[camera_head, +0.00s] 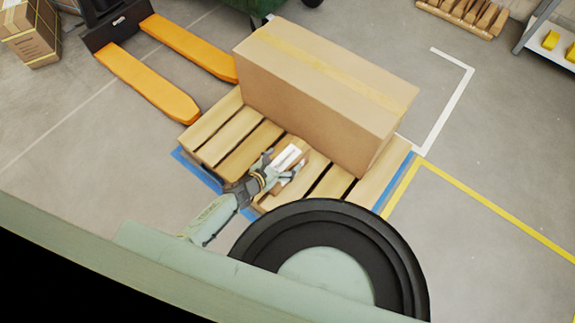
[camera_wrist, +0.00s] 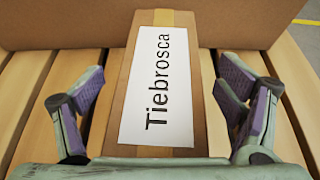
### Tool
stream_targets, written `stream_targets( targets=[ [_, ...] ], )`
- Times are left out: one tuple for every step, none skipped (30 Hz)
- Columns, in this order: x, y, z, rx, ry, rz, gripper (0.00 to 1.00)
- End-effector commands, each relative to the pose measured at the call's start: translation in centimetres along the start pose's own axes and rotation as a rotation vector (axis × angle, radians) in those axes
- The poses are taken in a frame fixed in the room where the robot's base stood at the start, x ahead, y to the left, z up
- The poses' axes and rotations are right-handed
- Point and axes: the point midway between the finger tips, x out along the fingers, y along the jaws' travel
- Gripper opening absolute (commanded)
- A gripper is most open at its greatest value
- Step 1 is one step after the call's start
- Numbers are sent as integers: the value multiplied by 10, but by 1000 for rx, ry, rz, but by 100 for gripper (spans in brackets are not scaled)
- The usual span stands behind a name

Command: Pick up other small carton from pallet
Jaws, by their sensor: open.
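A small carton (camera_head: 290,160) with a white label lies on the wooden pallet (camera_head: 212,132), in front of a large carton. In the wrist view the small carton (camera_wrist: 172,22) fills the middle, and its label reads "Tiebrosca". My gripper (camera_head: 277,172) is at the small carton in the head view. In the wrist view my gripper (camera_wrist: 160,92) is open, with one finger on each side of the carton and a visible gap on both sides. The near end of the carton is hidden by my gripper's body.
The large taped carton (camera_head: 320,90) stands on the pallet right behind the small one. Orange pallet-jack forks (camera_head: 150,85) lie at the upper left. Another carton (camera_head: 32,35) stands far left. A shelf (camera_head: 545,45) is at the upper right. Floor at right is clear.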

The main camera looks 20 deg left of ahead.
Motion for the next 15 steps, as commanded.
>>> stream_targets(
  targets=[
    [0,0,0,0,0,0,87],
    [0,0,0,0,0,0,87],
    [0,0,0,0,0,0,87],
    [0,0,0,0,0,0,85],
    [0,0,0,0,0,0,83],
    [0,0,0,0,0,0,80],
    [0,0,0,0,0,0,78],
    [0,0,0,0,0,0,76],
    [0,0,0,0,0,0,74],
    [0,0,0,0,0,0,72],
    [0,0,0,0,0,0,70],
    [0,0,0,0,0,0,67],
    [0,0,0,0,0,0,65],
    [0,0,0,0,0,0,63],
    [0,0,0,0,0,0,60]
  ],
)
